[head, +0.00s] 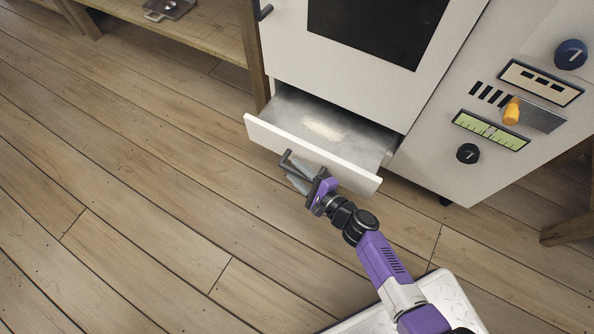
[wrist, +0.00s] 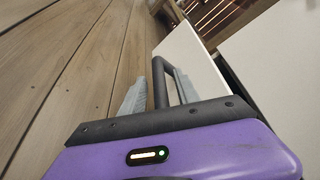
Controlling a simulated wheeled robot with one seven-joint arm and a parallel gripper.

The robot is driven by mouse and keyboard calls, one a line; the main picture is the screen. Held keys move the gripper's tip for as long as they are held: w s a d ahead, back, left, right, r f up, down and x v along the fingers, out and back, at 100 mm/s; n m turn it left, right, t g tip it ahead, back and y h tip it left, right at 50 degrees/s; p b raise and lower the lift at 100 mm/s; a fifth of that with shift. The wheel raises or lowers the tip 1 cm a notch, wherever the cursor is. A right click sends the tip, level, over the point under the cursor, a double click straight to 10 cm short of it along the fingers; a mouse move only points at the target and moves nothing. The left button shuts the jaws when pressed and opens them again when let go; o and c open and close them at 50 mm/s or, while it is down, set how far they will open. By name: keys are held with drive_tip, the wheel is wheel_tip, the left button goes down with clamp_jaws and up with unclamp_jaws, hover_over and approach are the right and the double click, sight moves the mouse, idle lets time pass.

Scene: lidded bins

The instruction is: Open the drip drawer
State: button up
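The drip drawer (head: 315,156) is a white-fronted drawer low in the white cabinet. It stands pulled out, with its grey inside and a pale patch (head: 324,128) on its floor showing. Its dark bar handle (head: 287,157) is on the front face, and the bar also shows in the wrist view (wrist: 160,82). My gripper (head: 299,175) is at the handle. In the wrist view its two grey fingers (wrist: 160,92) are apart, one on each side of the bar, with narrow gaps visible. I see no clear contact with the bar.
The cabinet has a dark window (head: 375,28) above the drawer. A control panel with dark knobs (head: 571,54) and an orange knob (head: 511,111) is at right. A wooden shelf (head: 190,28) stands at upper left. The plank floor (head: 130,190) before the drawer is clear at left.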

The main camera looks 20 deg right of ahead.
drive_tip(key=p+v, duration=0.2)
drive_tip(key=v, duration=0.5)
drive_tip(key=shift+s+d+r, duration=0.1)
drive_tip(key=shift+s, duration=0.2)
